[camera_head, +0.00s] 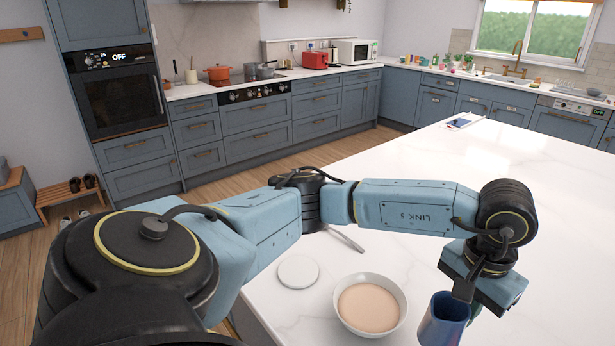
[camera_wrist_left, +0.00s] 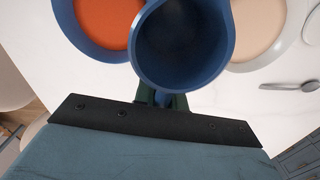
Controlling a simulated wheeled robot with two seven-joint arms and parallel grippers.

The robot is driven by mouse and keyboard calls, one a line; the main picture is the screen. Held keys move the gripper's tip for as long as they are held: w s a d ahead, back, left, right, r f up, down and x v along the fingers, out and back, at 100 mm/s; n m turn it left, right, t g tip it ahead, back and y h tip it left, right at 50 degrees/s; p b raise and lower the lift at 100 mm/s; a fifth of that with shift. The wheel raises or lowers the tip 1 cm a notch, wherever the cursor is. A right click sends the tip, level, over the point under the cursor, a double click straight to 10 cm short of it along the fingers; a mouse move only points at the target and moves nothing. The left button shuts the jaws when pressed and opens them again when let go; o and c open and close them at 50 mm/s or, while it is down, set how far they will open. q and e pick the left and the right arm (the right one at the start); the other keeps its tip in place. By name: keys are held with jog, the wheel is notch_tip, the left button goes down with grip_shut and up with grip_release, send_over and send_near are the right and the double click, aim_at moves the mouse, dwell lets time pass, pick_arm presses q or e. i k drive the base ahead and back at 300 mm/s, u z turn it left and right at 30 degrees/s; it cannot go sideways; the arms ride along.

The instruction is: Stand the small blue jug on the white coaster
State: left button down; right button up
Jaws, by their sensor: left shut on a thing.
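The small blue jug (camera_head: 444,320) is at the bottom right of the head view, cut by the frame edge. My left gripper (camera_head: 466,288) is shut on it. In the wrist view the jug (camera_wrist_left: 183,45) shows from above, open mouth facing the camera, with the fingers (camera_wrist_left: 160,99) at its near side, where a bit of blue handle shows between them. Whether its base touches the counter is hidden. The white coaster (camera_head: 298,271) lies flat and empty on the counter, left of the jug, with a bowl between them. My right gripper is not in view.
A white bowl of beige contents (camera_head: 370,304) stands between coaster and jug. A blue bowl with orange-red contents (camera_wrist_left: 98,28) is beside the jug in the wrist view. A metal utensil (camera_head: 346,238) lies behind the coaster. The white counter (camera_head: 560,200) is clear at the right.

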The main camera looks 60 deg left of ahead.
aim_at(298, 274)
jog(key=k, duration=0.55)
jog(key=u, duration=0.95)
jog(key=i, duration=0.5)
